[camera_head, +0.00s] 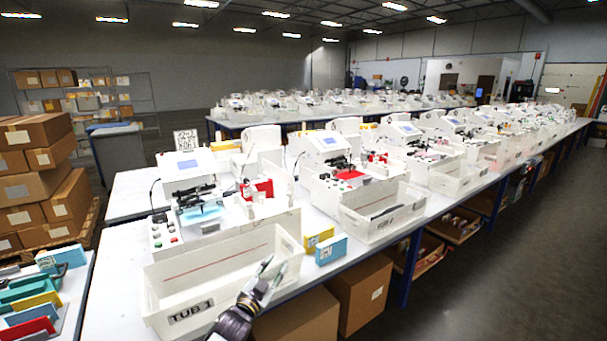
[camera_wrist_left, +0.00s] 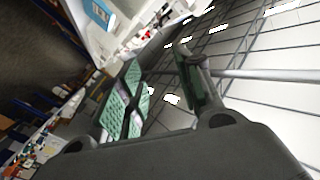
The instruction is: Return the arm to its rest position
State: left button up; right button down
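My left gripper (camera_head: 273,268) is over the right end of the white tub labelled TUB 1 (camera_head: 200,308) in the head view. Its dark wrist comes up from the bottom edge. The two fingers are apart. In the left wrist view the gripper (camera_wrist_left: 158,62) shows its green-padded fingers spread, with nothing between them. I cannot tell whether the fingers touch the tub's rim. My right gripper is in neither view.
A plotter (camera_head: 187,165) stands behind TUB 1. TUB 2 (camera_head: 375,230) is to the right. A yellow box (camera_head: 318,240) and a blue box (camera_head: 331,251) stand between the tubs. Cardboard boxes (camera_head: 375,290) sit under the table. The aisle floor at right is clear.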

pick_arm(q)
jog(key=s+a+f+n+g+y, duration=0.1)
jog(key=s+a+f+g+y, duration=0.2)
jog(key=s+f, duration=0.8)
jog(key=s+a+f+n+g, duration=0.2)
jog(key=a+f, duration=0.2)
jog(key=f, duration=1.5)
jog(key=s+a+f+n+g+y, duration=0.1)
jog(key=s+a+f+g+y, duration=0.2)
jog(key=s+f, duration=0.8)
jog(key=s+a+f+n+g, duration=0.1)
jog(key=s+a+f+g, duration=0.1)
jog(key=s+f, duration=0.65)
jog(key=s+a+f+n+g, duration=0.1)
jog(key=s+a+f+g, duration=0.15)
jog(key=s+f, duration=0.65)
jog(key=s+a+f+g, duration=0.1)
jog(key=s+f+g, duration=0.1)
jog(key=s, duration=0.9)
jog(key=s+a+f+n+g, duration=0.1)
jog(key=s+f, duration=0.4)
jog(key=s, duration=0.6)
jog(key=shift+a+f+g+y, duration=0.15)
jog(key=shift+f+g+y, duration=0.05)
jog(key=shift+g+y, duration=0.15)
